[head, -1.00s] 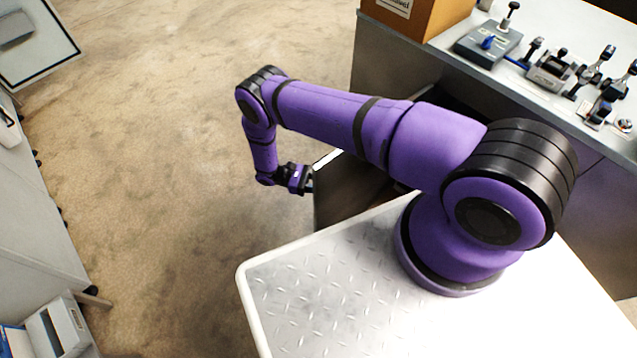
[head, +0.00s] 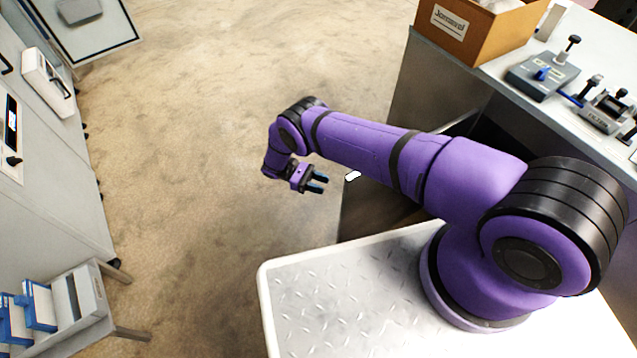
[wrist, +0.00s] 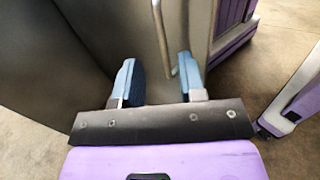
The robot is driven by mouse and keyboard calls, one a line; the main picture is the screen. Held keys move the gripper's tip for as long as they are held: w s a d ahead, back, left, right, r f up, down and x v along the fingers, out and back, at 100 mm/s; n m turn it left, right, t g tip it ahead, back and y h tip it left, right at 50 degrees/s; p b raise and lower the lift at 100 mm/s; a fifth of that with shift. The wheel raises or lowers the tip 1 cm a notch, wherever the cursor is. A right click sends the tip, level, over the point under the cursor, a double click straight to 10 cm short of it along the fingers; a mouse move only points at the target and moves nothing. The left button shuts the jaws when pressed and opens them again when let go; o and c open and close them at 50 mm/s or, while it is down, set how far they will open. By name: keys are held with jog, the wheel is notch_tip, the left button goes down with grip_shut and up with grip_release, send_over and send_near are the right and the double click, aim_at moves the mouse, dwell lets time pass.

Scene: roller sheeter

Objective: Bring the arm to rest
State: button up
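My purple arm (head: 370,140) reaches out to the left over the floor from the white base plate. My gripper (head: 322,182) is at its end, with its two blue-grey fingers apart and nothing between them. In the wrist view the gripper (wrist: 157,62) also shows open, with a grey panel beyond it. A thin metal bar handle (wrist: 160,35) stands in front of that panel, beyond the fingertips. In the head view a small white piece (head: 352,176), perhaps that handle, lies just right of the fingertips with a gap.
A grey counter (head: 440,85) stands at the right, with a cardboard box (head: 470,30) and a grey device (head: 541,76) on top. Cabinets (head: 55,165) line the left side, with a rack of blue-and-white boxes (head: 40,305) below. Open floor (head: 200,150) lies between.

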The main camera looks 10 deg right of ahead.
jog(key=shift+w+a, duration=0.15)
jog(key=shift+a, duration=0.1)
dwell(0.4)
